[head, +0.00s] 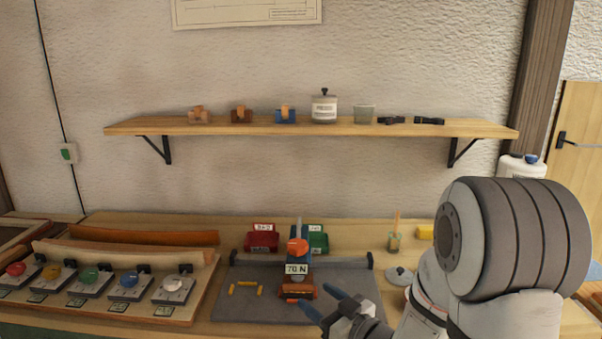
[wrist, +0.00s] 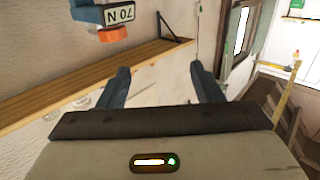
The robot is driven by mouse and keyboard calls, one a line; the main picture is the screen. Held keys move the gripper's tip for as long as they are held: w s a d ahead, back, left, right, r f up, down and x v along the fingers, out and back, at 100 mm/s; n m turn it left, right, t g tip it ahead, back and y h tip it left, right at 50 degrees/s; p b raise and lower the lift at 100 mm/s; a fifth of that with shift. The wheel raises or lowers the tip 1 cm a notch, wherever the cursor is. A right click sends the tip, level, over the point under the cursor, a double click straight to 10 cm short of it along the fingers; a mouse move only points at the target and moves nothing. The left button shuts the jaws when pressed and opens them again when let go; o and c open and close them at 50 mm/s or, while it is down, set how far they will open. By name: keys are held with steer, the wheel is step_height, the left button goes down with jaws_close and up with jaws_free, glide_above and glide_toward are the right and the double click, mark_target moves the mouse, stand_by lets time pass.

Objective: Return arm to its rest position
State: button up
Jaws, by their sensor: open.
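My gripper (head: 333,309) shows low in the head view, just right of the front of a blue and orange device with a "70 N" label (head: 297,269). Its two blue fingers are apart with nothing between them. In the wrist view, my gripper (wrist: 163,88) is also open and empty, and part of the labelled device (wrist: 118,15) shows at the top left. My arm's thick grey link (head: 515,235) fills the lower right of the head view and hides part of the bench.
The device stands on a grey mat (head: 350,290) with several yellow pieces. Red (head: 262,239) and green (head: 318,240) bins stand behind it. A rack of coloured knobs (head: 130,280) lies left. A wall shelf (head: 310,128) holds jars and blocks.

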steer(key=s+d+m+g+h, duration=0.25)
steer(key=d+m+h, duration=0.25)
steer(key=d+h, duration=0.65)
steer(key=s+r+m+g, duration=0.2)
steer(key=s+g, duration=0.6)
steer(key=s, duration=0.9)
steer(key=shift+s+a+r+m, duration=0.3)
steer(key=shift+s+m, duration=0.05)
steer(key=shift+m, duration=0.35)
